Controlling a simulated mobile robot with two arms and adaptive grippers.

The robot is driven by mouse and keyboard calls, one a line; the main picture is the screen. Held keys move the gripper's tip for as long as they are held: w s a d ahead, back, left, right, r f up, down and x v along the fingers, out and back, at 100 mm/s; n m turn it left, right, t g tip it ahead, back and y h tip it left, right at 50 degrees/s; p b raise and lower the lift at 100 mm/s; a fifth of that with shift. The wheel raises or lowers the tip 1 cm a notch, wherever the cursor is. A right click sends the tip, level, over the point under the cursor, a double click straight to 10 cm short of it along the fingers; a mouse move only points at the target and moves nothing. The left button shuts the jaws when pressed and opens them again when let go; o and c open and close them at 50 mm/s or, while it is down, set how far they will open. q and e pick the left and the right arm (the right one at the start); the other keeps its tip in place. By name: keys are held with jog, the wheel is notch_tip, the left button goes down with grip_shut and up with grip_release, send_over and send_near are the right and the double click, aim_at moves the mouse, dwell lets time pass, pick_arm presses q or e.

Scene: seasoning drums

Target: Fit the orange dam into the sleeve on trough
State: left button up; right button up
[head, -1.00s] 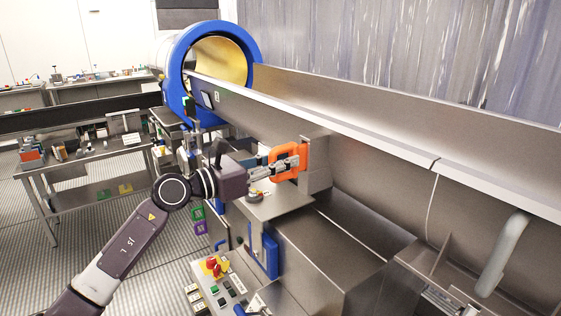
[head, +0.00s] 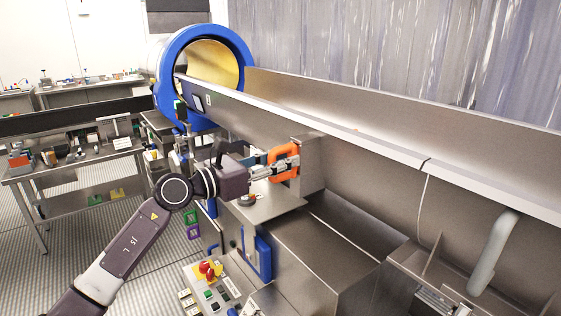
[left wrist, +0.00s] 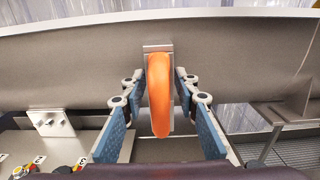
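The orange dam (head: 284,161) is a thick orange loop standing upright against the side of the long steel trough (head: 350,145). In the left wrist view the dam (left wrist: 160,95) shows edge-on, with a narrow light grey metal plate (left wrist: 157,47) right behind it. I cannot tell whether that plate is the sleeve or how far the dam sits in it. My left gripper (head: 266,170) is at the dam. Its blue-padded fingers (left wrist: 160,130) are spread on either side of the dam, with a visible gap on both sides. My right gripper is out of view.
A blue-rimmed drum (head: 205,75) stands at the trough's far end. A steel housing (head: 335,240) and a control panel with a red button (head: 208,270) are below the dam. A bench with items (head: 75,160) is at left. A curved grey handle (head: 492,252) is at right.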

pick_arm(q)
jog(key=shift+o, duration=0.9)
jog(key=shift+f, duration=0.25)
jog(key=v, duration=1.2)
jog(key=shift+r, duration=0.2)
